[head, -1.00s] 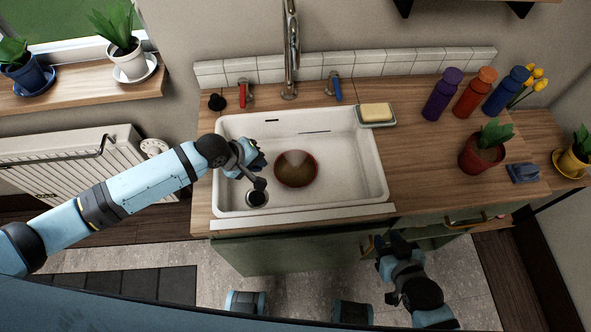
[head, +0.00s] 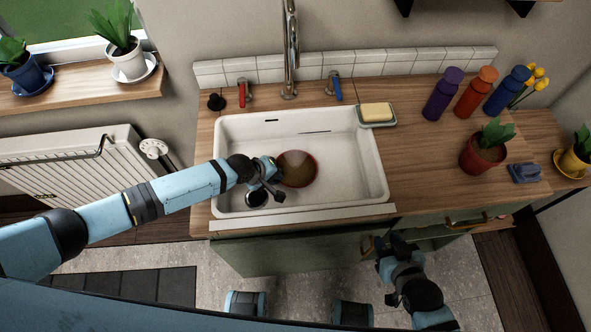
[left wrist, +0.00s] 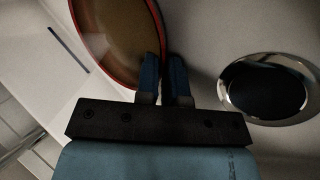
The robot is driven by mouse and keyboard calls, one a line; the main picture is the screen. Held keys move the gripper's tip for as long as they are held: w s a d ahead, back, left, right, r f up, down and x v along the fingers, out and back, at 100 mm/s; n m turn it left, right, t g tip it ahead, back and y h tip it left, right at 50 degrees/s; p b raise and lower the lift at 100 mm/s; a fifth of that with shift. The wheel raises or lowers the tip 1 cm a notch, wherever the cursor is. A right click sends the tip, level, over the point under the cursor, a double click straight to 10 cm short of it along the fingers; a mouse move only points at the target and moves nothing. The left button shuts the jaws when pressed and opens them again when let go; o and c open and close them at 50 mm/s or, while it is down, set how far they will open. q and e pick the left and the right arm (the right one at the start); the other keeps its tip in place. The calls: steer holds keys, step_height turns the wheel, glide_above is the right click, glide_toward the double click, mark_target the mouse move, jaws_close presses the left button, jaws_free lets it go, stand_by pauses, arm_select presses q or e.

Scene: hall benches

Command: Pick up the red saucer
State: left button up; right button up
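The red saucer (head: 299,168) lies in the white sink, a round dish with a red rim and a brownish inside. In the left wrist view the saucer (left wrist: 118,38) fills the upper left. My left gripper (head: 272,170) is at the saucer's left edge in the head view. In the left wrist view its two fingers (left wrist: 164,62) are close together, one on each side of the red rim, shut on it. Whether the saucer is off the sink floor cannot be told. My right gripper (head: 391,242) is away in front of the cabinet, with nothing seen in it.
The sink (head: 345,180) has walls all round and a dark drain (left wrist: 265,90) beside the gripper. A tall faucet (head: 291,50) stands behind. A soap dish (head: 377,123), several bottles (head: 443,95) and a potted plant (head: 482,155) stand on the counter to the right.

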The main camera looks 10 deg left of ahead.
arm_select(q)
jaws_close()
steer(key=shift+r, duration=0.2)
steer(key=shift+r, duration=1.25)
step_height(320, 180, up, 17)
steer(key=shift+p, duration=0.3)
stand_by(0.4)
steer(key=shift+r, duration=0.1)
steer(key=shift+w, duration=0.1)
